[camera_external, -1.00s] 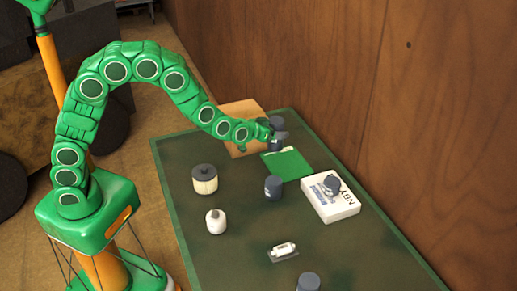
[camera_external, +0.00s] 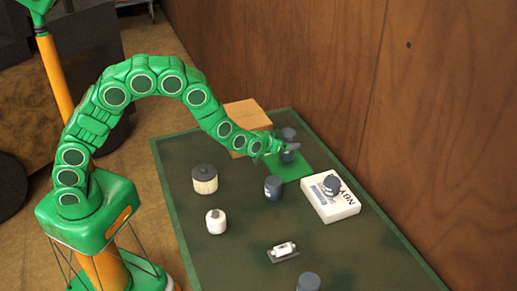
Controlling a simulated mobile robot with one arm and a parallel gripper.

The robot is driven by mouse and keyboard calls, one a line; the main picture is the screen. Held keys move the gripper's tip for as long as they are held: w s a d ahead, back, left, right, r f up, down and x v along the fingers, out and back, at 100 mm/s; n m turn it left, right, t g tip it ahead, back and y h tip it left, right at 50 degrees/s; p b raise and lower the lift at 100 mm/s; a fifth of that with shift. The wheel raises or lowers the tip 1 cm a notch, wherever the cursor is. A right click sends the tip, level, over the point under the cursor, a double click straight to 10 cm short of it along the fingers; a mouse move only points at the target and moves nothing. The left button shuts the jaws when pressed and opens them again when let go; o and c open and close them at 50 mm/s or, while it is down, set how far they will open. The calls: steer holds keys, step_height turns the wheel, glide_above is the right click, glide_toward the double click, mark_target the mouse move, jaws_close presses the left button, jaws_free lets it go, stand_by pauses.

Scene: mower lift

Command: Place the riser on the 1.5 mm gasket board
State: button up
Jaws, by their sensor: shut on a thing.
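My gripper (camera_external: 283,147) is shut on a dark grey cylindrical riser (camera_external: 289,133), whose top shows above the fingers and whose lower part shows below them. The riser looks upright. It is over the far part of a flat green sheet (camera_external: 297,169), which looks like the gasket board; no thickness marking is readable. I cannot tell whether the riser's foot touches the sheet. The gripper and riser hide part of the sheet's far side.
A similar dark cylinder (camera_external: 273,188) stands close in front of the sheet. Another (camera_external: 331,184) sits on a white printed box (camera_external: 344,207); one more (camera_external: 308,283) is at the near edge.

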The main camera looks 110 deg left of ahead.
steer(key=shift+f, duration=1.15)
steer(key=shift+f, duration=0.15)
steer(key=o, duration=1.4)
steer(key=shift+c, duration=0.2)
steer(key=shift+s+d+r, duration=0.1)
steer(key=shift+d+r, duration=0.1)
steer(key=shift+r, duration=0.05)
steer(key=v, duration=1.1)
steer(key=shift+d, duration=0.25)
steer(key=shift+s, duration=0.1)
